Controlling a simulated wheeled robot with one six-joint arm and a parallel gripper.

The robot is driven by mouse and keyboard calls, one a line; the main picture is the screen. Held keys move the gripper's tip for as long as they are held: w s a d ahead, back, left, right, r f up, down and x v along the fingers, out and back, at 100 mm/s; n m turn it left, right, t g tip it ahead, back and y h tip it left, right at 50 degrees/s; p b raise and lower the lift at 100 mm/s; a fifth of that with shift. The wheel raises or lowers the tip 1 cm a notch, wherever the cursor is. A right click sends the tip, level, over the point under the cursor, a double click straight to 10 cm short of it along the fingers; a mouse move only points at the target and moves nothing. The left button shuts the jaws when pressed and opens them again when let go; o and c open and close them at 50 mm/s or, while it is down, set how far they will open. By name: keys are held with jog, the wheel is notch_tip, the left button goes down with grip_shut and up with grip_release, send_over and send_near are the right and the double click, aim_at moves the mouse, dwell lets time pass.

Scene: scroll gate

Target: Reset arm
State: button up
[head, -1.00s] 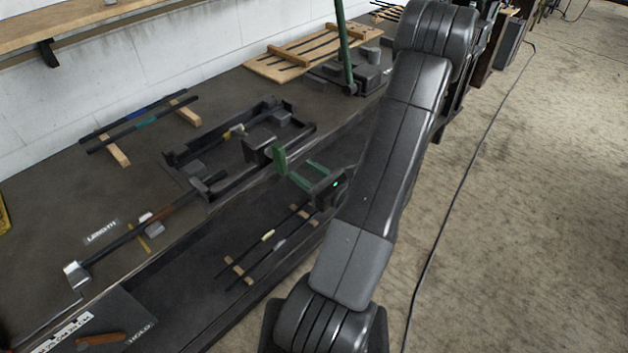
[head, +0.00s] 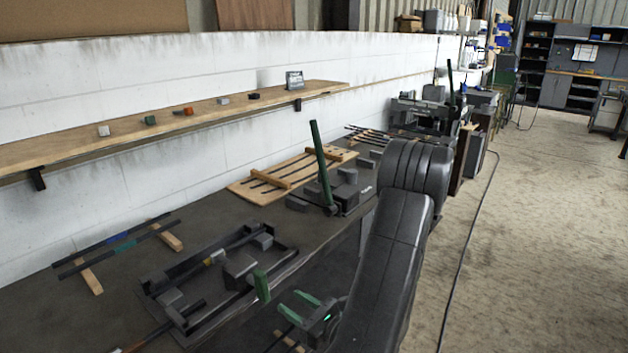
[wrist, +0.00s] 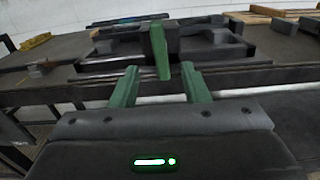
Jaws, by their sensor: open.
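My gripper (head: 296,306) has two green fingers, spread apart with nothing between them. It is in front of the bench edge, at the lower middle of the head view. In the wrist view my gripper (wrist: 161,84) points at the bench, its fingers apart. In the wrist view the green handle (wrist: 159,52) appears beyond and between the fingertips; I see no contact.
A long green lever (head: 321,165) rises from a block fixture on the bench. A wooden rack (head: 250,192) lies behind it, and rods on wooden strips (head: 88,277) lie at left. A wall shelf (head: 70,143) holds small blocks. The floor (head: 545,220) at right is open, with a cable.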

aim_at(257, 279)
jog(key=p+x, duration=0.3)
jog(key=x, duration=1)
jog(key=shift+w+a, duration=0.1)
jog(key=shift+a, duration=0.05)
